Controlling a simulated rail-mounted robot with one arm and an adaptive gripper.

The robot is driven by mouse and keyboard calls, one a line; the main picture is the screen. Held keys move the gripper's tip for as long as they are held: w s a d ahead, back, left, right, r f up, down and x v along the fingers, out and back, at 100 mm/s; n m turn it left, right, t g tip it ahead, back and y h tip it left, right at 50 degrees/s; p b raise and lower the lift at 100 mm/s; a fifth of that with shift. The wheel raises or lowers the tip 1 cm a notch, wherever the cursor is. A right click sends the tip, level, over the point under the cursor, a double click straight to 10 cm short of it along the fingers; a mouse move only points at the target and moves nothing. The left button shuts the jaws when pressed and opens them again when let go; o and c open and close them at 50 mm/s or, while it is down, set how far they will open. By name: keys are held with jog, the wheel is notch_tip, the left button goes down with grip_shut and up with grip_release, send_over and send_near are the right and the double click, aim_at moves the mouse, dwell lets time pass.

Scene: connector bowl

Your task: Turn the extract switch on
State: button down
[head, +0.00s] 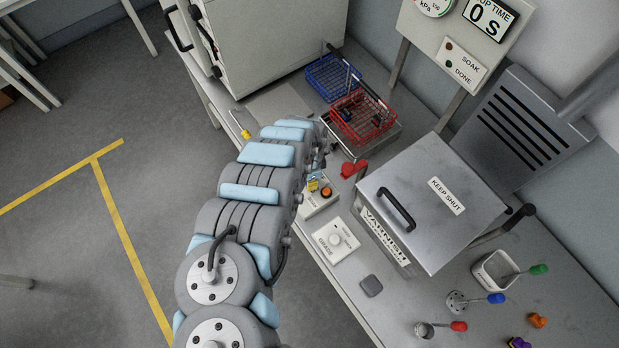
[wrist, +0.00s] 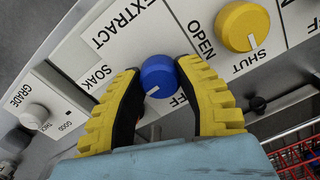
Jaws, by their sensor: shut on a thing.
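The extract switch is a blue round knob (wrist: 158,70) on a white panel in the wrist view, beside the printed word EXTRACT. Any label behind the left finger is hidden. In the head view my arm covers the gripper and the blue knob.
In the wrist view a yellow OPEN/SHUT knob (wrist: 242,27) is at the right and a white GRADE dial (wrist: 35,116) at the left. The head view shows a blue basket (head: 331,76), a red basket (head: 361,117) and a KEEP SHUT lidded box (head: 430,195) on the bench.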

jog(key=shift+m, duration=0.5)
jog(key=c, duration=0.6)
grip_release()
notch_tip(320, 180, up, 10)
jog(key=shift+w, duration=0.1)
jog(key=shift+r, duration=1)
jog(key=shift+r, duration=0.1)
